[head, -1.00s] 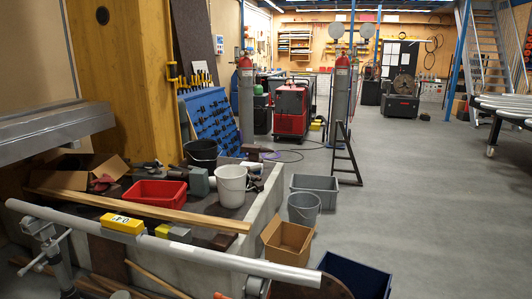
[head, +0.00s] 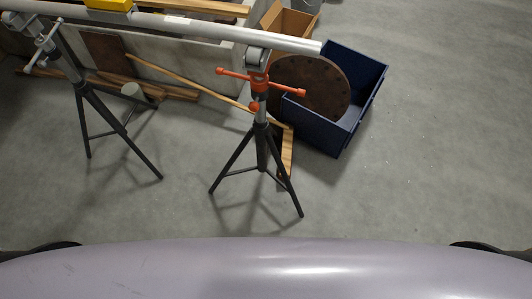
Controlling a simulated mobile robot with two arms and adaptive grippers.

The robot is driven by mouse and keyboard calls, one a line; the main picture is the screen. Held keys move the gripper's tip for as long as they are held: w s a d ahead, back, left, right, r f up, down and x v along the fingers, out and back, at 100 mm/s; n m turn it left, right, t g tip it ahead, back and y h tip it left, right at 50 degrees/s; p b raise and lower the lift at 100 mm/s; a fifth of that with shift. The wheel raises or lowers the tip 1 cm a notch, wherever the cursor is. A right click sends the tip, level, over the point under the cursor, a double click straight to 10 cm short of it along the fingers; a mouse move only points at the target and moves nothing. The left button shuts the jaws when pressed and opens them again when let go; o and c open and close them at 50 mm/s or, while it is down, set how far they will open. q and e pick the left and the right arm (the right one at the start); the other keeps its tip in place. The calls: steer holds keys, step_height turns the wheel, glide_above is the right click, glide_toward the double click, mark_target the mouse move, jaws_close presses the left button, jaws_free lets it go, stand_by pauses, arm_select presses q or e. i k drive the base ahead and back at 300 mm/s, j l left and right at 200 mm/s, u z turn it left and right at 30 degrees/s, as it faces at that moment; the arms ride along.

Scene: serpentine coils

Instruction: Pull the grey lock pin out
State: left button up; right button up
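I cannot make out a grey lock pin for certain. A pipe stand (head: 262,150) with an orange T-handle (head: 262,84) and a small orange knob (head: 254,107) stands on three dark legs at the middle. A second pipe stand (head: 84,88), on the left, has a grey clamp handle (head: 38,55) near its top; its upper end is partly cut off. A long grey pipe (head: 200,31) rests across both stands. Neither of my grippers is in view.
A dark blue crate (head: 368,98) with a round brown disc (head: 318,88) leaning in it stands right of the middle stand. A cardboard box (head: 288,18) is behind the pipe. A wooden piece (head: 287,152) lies by the stand's legs. The floor (head: 440,150) at right is clear.

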mark_target(42, 64)
steer(key=i+j+u, duration=0.1)
steer(key=u, duration=0.4)
steer(key=i+u, duration=0.2)
steer(key=u, duration=0.3)
steer(key=i+u, duration=0.15)
steer(key=u, duration=0.35)
